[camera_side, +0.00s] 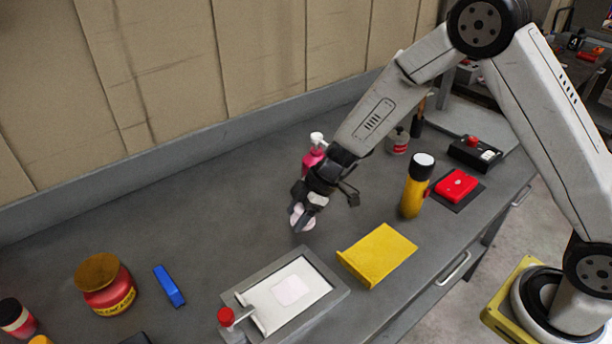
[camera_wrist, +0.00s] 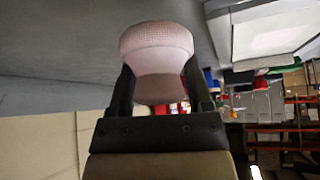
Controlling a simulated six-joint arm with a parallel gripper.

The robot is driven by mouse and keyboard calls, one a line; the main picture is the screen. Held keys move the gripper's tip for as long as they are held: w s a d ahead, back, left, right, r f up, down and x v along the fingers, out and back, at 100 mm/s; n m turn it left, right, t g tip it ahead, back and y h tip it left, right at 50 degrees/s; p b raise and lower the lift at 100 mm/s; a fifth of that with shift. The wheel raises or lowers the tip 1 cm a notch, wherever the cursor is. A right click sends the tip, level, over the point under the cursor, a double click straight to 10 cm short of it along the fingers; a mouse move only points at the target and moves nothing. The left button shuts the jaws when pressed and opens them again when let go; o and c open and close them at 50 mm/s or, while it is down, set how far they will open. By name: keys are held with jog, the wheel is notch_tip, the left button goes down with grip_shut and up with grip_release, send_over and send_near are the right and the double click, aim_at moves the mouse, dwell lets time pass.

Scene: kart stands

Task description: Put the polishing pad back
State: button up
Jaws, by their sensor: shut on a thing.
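The polishing pad (camera_wrist: 157,45) is pale pink with a rounded, finely textured face and a narrower waist. My gripper (camera_wrist: 158,80) is shut on it, with one dark finger on each side of the waist. In the side view my gripper (camera_side: 305,200) holds the pad (camera_side: 299,217) above the middle of the bench, behind the grey-framed tray. The tray (camera_side: 335,291) has a white inner plate with a pale pink square patch on it. I cannot tell the pad's exact height above the bench from these views.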

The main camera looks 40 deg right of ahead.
jog(key=shift+w+f, duration=0.2)
jog(key=shift+f, duration=1.5)
jog(key=shift+f, duration=0.15)
jog(key=o, duration=1.1)
jog(key=shift+v, duration=6.15)
jog(key=shift+s+a, duration=0.1)
jog(key=shift+a, duration=0.05)
